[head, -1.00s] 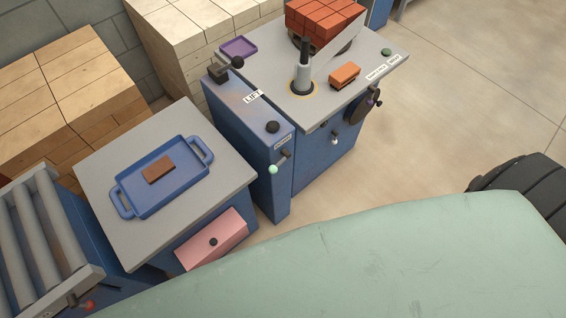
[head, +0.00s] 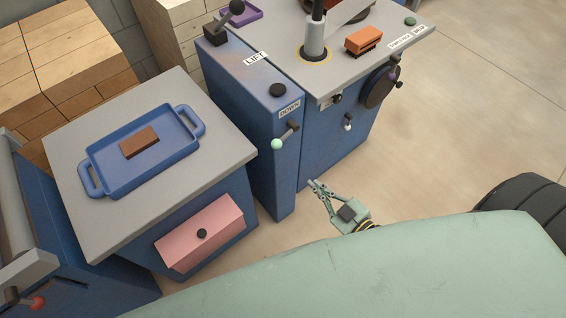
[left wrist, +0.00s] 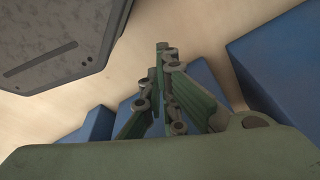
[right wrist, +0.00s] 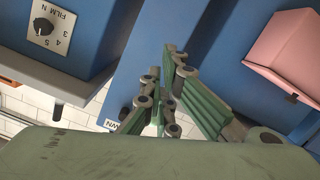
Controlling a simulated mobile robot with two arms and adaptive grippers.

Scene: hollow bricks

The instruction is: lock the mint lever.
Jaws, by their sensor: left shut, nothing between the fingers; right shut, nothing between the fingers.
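The mint lever is a short arm with a mint ball knob (head: 277,144). It sticks out from the front of the narrow blue lift cabinet (head: 270,190), under the DOWN label, with the knob to the lower left of its dark pivot. My right gripper (head: 313,184) is shut and empty, below and right of the knob and apart from it. Its shut fingers also show in the right wrist view (right wrist: 172,52), against the blue cabinet; the mint knob is not clear there. My left gripper is outside the head view; the left wrist view shows it shut and empty (left wrist: 163,48).
A grey-topped table (head: 75,205) with a blue tray (head: 90,165) and a pink drawer (head: 202,233) stands left of the lift cabinet. A grey-topped bench (head: 380,62) with an orange brush (head: 363,41) is at right. Floor (head: 450,130) to the right is free.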

